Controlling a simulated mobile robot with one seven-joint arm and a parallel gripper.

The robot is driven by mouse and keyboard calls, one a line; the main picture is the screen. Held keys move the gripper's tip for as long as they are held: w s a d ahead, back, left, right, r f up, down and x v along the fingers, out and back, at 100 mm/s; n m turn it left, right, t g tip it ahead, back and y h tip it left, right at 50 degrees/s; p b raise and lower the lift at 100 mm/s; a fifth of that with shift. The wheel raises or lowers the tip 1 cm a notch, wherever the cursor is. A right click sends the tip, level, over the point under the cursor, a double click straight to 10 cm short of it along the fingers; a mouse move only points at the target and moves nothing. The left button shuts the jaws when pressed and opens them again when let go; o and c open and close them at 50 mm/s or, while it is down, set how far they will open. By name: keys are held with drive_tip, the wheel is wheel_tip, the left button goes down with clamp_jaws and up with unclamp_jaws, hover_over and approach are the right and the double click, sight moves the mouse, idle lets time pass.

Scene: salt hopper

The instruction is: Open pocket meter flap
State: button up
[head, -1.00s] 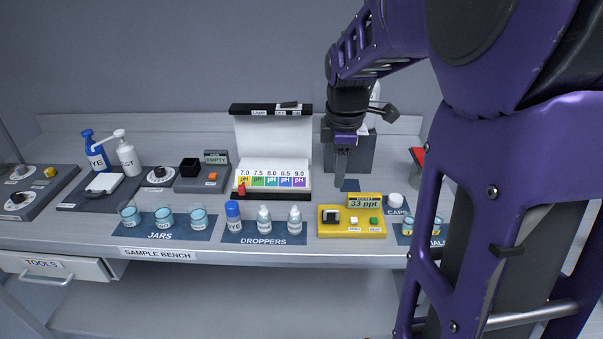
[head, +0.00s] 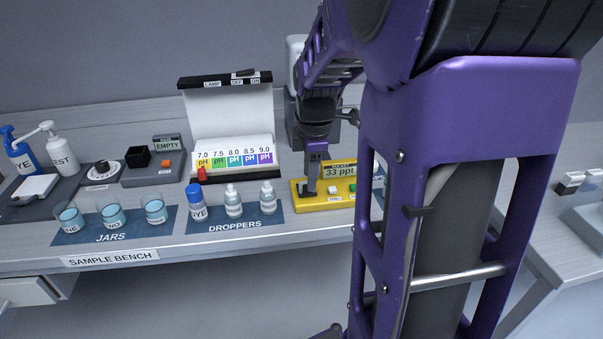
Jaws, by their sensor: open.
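The pocket meter (head: 320,203) is a yellow block on the sample bench, with a grey display (head: 341,170) that reads 33 ppt. A white button (head: 332,190) and a green button (head: 352,187) sit on its top; my arm partly covers its right end. My gripper (head: 311,192) points down at the meter's left end, over the dark flap area (head: 304,190). The fingers hide most of the flap, so I cannot tell whether they touch it or whether it is raised.
Droppers (head: 233,203) stand left of the meter, and glass jars (head: 111,215) farther left. A lit pH colour box (head: 233,130) stands behind the droppers. The bench's front edge (head: 200,247) is close. Another bench (head: 570,215) is at the right.

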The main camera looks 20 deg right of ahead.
clamp_jaws()
drive_tip(key=shift+r+p, duration=0.2)
drive_tip(key=shift+p, duration=0.2)
drive_tip(key=shift+w+r+g+p, duration=0.2)
drive_tip(key=shift+r+g+p, duration=0.15)
drive_tip(key=shift+p, duration=0.7)
drive_tip(key=p, duration=0.1)
drive_tip(key=g+p, duration=0.1)
drive_tip(key=p, duration=0.1)
drive_tip(key=shift+w+d+r+y, duration=0.15)
drive_tip(key=shift+w+r+y, duration=0.05)
drive_tip(key=shift+w+y, duration=0.1)
drive_tip(key=g+p, duration=0.1)
drive_tip(key=w+g+p, duration=0.1)
drive_tip(key=shift+w+d+g+y+p, duration=0.2)
drive_tip(key=shift+g+y+p, duration=0.05)
drive_tip(key=shift+y+p, duration=0.1)
drive_tip(key=shift+w+d+f+g+y, duration=0.1)
drive_tip(key=shift+w+g+y, duration=0.1)
drive_tip(key=shift+w+g, duration=0.4)
drive_tip(key=shift+w+d+g+y, duration=0.15)
drive_tip(key=shift+w+g, duration=0.1)
drive_tip(key=shift+g, duration=0.7)
drive_tip(key=shift+w+d+f+g+y, duration=0.1)
drive_tip(key=shift+w+g+y, duration=0.1)
drive_tip(key=shift+w+g, duration=0.4)
drive_tip(key=shift+s+g, duration=0.15)
drive_tip(key=shift+g, duration=0.1)
